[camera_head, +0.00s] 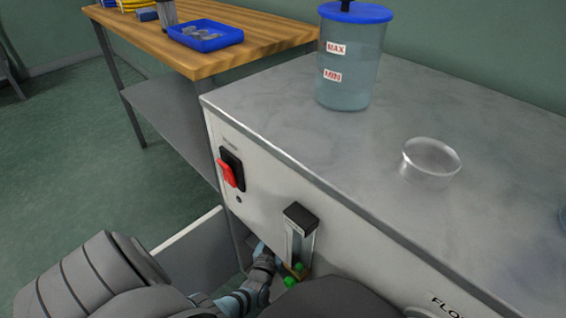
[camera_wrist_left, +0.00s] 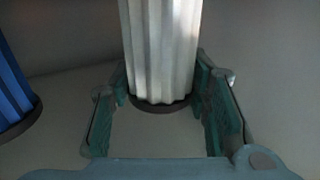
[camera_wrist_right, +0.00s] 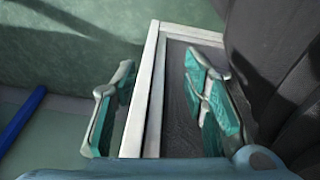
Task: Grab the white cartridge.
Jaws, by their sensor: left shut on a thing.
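The white cartridge (camera_wrist_left: 162,45) is a ribbed upright cylinder with a dark base in the left wrist view. My left gripper (camera_wrist_left: 162,85) has its teal-padded fingers on either side of the cartridge, low down, and is shut on it. The cartridge's top is out of frame, and I cannot make it out in the head view. My right gripper (camera_wrist_right: 158,72) is open and empty, with a white panel edge (camera_wrist_right: 150,85) seen between its fingers. In the head view, a grey-blue gripper part shows low at the cabinet front, partly hidden.
A blue ribbed cartridge (camera_wrist_left: 12,88) stands left of the white one. The white cabinet (camera_head: 270,185) has a red switch (camera_head: 227,173), a black-topped metal part (camera_head: 300,222), a water container (camera_head: 348,65) and a glass dish (camera_head: 430,160). A wooden table (camera_head: 260,30) holds a blue tray (camera_head: 206,36).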

